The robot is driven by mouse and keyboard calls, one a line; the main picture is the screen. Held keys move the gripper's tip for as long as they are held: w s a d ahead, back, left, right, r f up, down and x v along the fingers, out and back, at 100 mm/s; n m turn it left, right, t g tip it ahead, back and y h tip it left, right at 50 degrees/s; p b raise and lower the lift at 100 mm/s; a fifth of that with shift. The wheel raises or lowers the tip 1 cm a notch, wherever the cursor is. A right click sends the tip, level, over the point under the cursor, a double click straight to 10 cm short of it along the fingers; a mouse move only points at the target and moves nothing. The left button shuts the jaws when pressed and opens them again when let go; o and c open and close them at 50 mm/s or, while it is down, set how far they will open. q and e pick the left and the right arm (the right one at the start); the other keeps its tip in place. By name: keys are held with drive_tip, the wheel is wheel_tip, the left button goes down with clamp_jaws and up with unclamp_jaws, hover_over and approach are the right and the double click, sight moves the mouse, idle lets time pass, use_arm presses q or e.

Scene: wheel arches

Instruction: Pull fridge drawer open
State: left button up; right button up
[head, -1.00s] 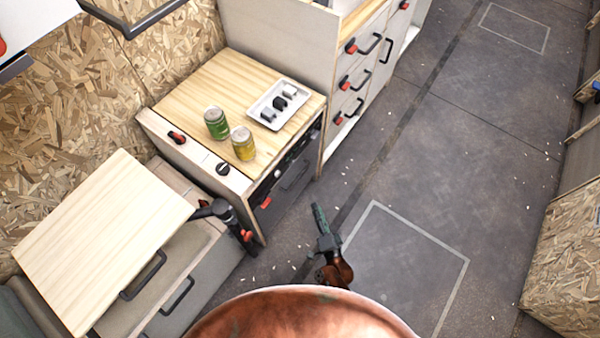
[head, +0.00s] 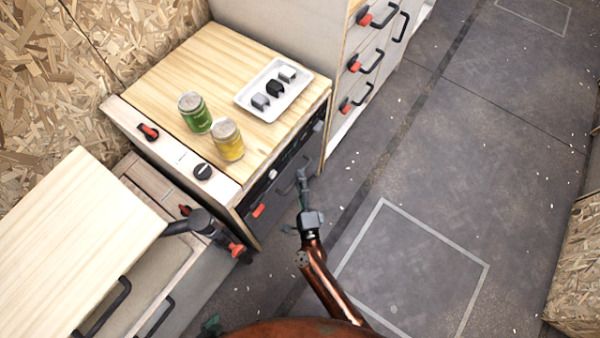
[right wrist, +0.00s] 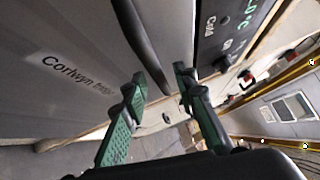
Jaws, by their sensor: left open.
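The fridge drawer (head: 284,186) is the dark front under the wood-topped cabinet. Its label and black handle (right wrist: 143,45) show close up in the right wrist view. My right gripper (head: 302,178) is at the drawer front beside the handle. In the right wrist view its green fingers (right wrist: 160,80) are apart, with the handle's near end between or just beyond the tips; contact cannot be told. The drawer looks closed. Only a green bit of my left gripper (head: 212,326) shows at the bottom edge; most of it is hidden.
A drawer unit (head: 365,70) stands behind. A bench with a wooden board (head: 70,235) is at left. The floor at right is clear.

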drive_tip(key=shift+w+a+r, duration=0.1)
drive_tip(key=shift+w+a, duration=0.05)
drive_tip(key=shift+w, duration=0.6)
drive_tip(key=shift+c, duration=0.4)
clamp_jaws()
